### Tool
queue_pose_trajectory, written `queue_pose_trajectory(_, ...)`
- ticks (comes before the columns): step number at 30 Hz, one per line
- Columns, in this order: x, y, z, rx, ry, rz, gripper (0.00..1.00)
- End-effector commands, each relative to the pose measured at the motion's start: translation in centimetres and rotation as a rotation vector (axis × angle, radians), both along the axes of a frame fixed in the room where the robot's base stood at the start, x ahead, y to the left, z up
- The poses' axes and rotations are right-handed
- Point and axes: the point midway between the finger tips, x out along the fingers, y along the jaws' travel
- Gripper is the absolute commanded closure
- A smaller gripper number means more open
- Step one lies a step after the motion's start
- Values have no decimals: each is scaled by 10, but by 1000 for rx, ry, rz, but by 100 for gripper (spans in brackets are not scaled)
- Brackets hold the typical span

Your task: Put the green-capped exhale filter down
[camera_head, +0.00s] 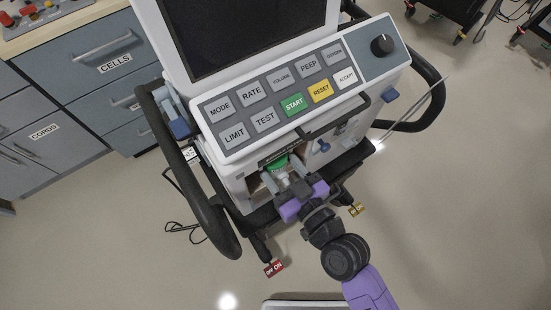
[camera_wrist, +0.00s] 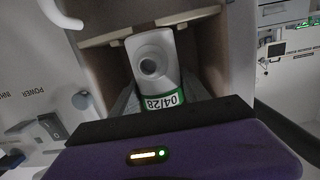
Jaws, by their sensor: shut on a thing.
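The green-capped exhale filter (camera_head: 277,164) is at an open bay low on the front of the ventilator (camera_head: 235,158), below its button panel. My gripper (camera_head: 284,176) is shut on it from the front. In the wrist view the filter (camera_wrist: 153,62) shows a white body with a round port and a green band labelled 04/28. Its band end is towards my gripper (camera_wrist: 158,92), with a grey finger on each side. The filter is between the bay's brownish side walls. Whether it touches the bay floor is hidden.
A power switch (camera_wrist: 52,126) and a white hook-like part (camera_wrist: 62,14) are left of the bay in the wrist view. Black handles (camera_head: 185,170) flank the ventilator. Red (camera_head: 274,268) and yellow (camera_head: 357,210) tags are at its base. Drawers (camera_head: 75,100) stand at left.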

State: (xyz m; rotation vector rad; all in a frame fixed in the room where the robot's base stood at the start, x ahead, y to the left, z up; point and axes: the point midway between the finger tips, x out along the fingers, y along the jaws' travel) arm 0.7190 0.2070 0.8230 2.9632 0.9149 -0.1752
Motion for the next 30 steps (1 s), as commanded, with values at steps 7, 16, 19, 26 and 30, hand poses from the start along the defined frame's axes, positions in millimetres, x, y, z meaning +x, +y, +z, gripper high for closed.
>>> queue_pose_trajectory(7, 0, 0, -2, 1, -1, 0, 87)
queue_pose_trajectory(16, 0, 0, -2, 1, 1, 0, 25)
queue_pose_trajectory(19, 0, 0, -2, 1, 1, 0, 25)
queue_pose_trajectory(26, 0, 0, -2, 1, 1, 0, 25)
queue_pose_trajectory(30, -3, -2, 0, -1, 1, 0, 25)
